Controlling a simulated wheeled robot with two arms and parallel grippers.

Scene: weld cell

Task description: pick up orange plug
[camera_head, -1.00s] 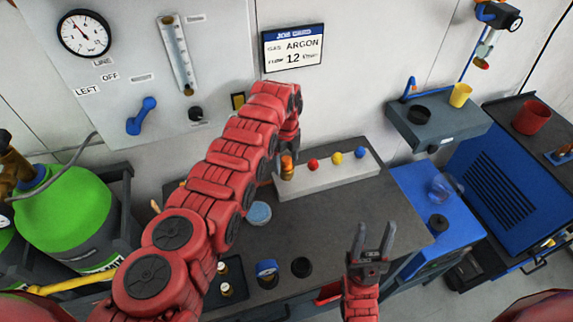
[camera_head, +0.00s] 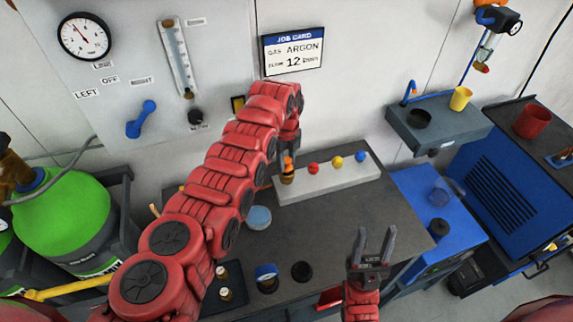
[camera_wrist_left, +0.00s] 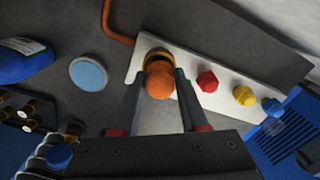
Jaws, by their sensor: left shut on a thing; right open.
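The orange plug (camera_wrist_left: 160,82) sits at the left end of a pale rack, between the fingers of my left gripper (camera_wrist_left: 162,88) in the left wrist view. My left gripper is shut on it. In the head view the plug (camera_head: 288,164) shows just under the left gripper (camera_head: 286,158), partly hidden by the fingers. A brass ring shows around the plug at the rack. My right gripper (camera_head: 372,247) is open and empty above the front right of the bench.
The rack (camera_head: 330,181) also holds red (camera_head: 313,168), yellow (camera_head: 338,162) and blue (camera_head: 360,157) plugs in a row. A pale blue disc (camera_head: 258,217), a blue-topped jar (camera_head: 266,277) and a black cup (camera_head: 302,271) are on the dark bench (camera_head: 350,225). The bench's right part is clear.

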